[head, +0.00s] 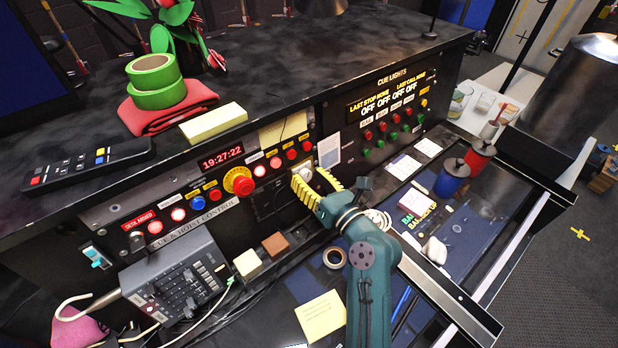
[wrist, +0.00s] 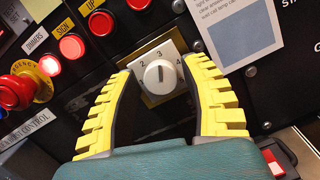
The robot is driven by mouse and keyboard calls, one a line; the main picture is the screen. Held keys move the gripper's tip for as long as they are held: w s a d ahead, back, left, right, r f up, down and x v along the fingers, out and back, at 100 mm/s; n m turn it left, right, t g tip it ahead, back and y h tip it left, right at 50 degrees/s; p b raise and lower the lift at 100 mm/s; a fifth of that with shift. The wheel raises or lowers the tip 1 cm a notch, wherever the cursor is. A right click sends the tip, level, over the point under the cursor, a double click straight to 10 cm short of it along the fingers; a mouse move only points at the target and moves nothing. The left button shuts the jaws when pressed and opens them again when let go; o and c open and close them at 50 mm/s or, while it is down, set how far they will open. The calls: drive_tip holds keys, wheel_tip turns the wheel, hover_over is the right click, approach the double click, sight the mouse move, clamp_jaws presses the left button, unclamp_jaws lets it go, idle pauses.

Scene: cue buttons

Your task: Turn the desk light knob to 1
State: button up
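The desk light knob is a round white dial (wrist: 158,77) on a pale square plate (wrist: 172,52) in the wrist view. My gripper (wrist: 161,70) is open, with one yellow ribbed finger on each side of the knob and a gap to each side. In the head view my gripper (head: 316,188) is at the front panel by the knob (head: 305,172), which the fingers partly hide.
A red emergency button (head: 239,181) and several lit red buttons lie left of the knob. A white label sheet (head: 330,150) is to its right. Below are a grey control box (head: 175,285), a brown block (head: 275,245), a cream block (head: 247,264) and a tape roll (head: 334,258).

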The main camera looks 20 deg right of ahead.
clamp_jaws()
drive_tip(key=shift+n, duration=0.5)
drive_tip(key=n, duration=0.3)
drive_tip(key=shift+y, duration=0.3)
drive_tip(key=n+y, duration=0.1)
drive_tip(key=n, duration=0.4)
drive_tip(key=shift+g, duration=0.3)
drive_tip(key=n+g+y+b, duration=0.1)
drive_tip(key=n, duration=0.6)
drive_tip(key=n+g+b, duration=0.1)
drive_tip(key=n, duration=0.6)
drive_tip(key=shift+a, duration=0.1)
drive_tip(key=shift+n, duration=0.3)
